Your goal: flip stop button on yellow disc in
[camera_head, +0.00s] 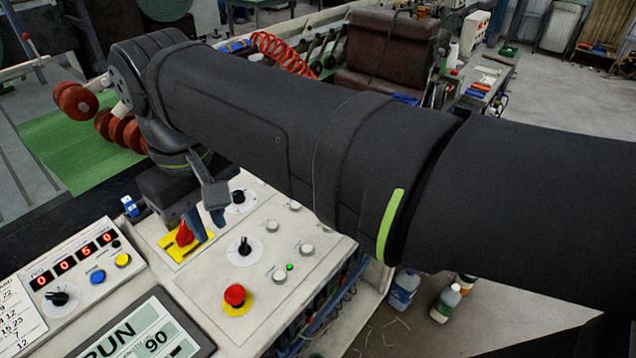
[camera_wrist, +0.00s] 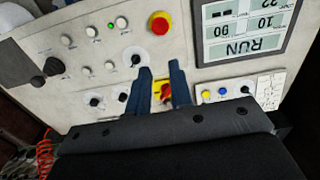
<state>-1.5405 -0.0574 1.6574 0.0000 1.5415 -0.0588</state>
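The red stop button on a round yellow disc (camera_head: 235,296) sits on the sloped light-grey panel in the head view. It stands out from the panel. In the wrist view the same stop button (camera_wrist: 159,23) is at the top, beyond my fingertips. My gripper (camera_head: 206,226) is above the panel beside a red rotary switch on a yellow square plate (camera_head: 184,238), farther back than the stop button. In the wrist view the blue fingers of my gripper (camera_wrist: 161,68) are apart with nothing held. The red switch (camera_wrist: 167,92) shows between them; contact cannot be told.
A RUN display (camera_head: 140,335) and a counter box with blue and yellow buttons (camera_head: 97,276) are left. Bottles (camera_head: 404,290) stand on the floor beyond the panel.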

